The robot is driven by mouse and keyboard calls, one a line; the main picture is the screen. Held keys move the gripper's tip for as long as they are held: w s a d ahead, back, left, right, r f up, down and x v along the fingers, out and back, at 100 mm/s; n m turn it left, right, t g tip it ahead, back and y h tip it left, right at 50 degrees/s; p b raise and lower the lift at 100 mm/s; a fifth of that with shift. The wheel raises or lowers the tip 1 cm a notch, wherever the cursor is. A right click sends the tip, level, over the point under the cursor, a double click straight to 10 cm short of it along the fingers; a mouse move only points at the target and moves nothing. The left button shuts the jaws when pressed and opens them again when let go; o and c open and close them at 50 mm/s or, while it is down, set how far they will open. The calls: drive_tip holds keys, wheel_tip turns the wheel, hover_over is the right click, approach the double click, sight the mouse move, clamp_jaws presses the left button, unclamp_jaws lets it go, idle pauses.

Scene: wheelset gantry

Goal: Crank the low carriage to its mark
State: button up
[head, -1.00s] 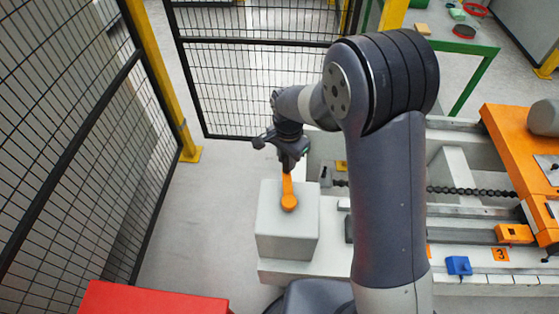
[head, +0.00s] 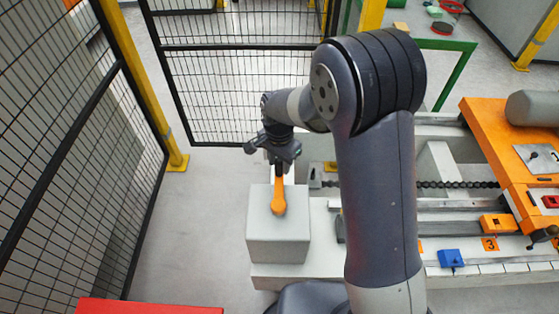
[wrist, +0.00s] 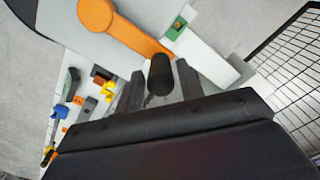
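The orange crank (head: 279,196) sits on a grey box (head: 277,240) in the head view, its arm pointing away from me. In the wrist view the crank arm (wrist: 135,33) runs from its round hub at the upper left. Its black handle (wrist: 160,75) stands between the two fingers of my gripper (wrist: 161,82). Slim gaps seem to show beside the handle, so my gripper looks open around it. My gripper (head: 281,157) hides the handle in the head view. The orange carriage (head: 488,135) stands at right on the rails. An orange block (head: 498,223) is at its near left edge.
A dark screw (head: 450,184) runs left from the carriage. A blue block (head: 452,258) and an orange "3" plate (head: 490,244) lie along the front scale. Black mesh fencing (head: 60,130) stands at left and behind; a red surface (head: 150,306) is at lower left.

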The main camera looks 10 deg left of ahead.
drive_tip(key=shift+o, duration=1)
wheel_tip(320, 180, up, 11)
drive_tip(key=shift+f, duration=0.1)
drive_tip(key=shift+f, duration=0.1)
wheel_tip(320, 180, down, 11)
drive_tip(key=shift+a+r, duration=0.1)
drive_tip(key=shift+r, duration=0.05)
idle(0.4)
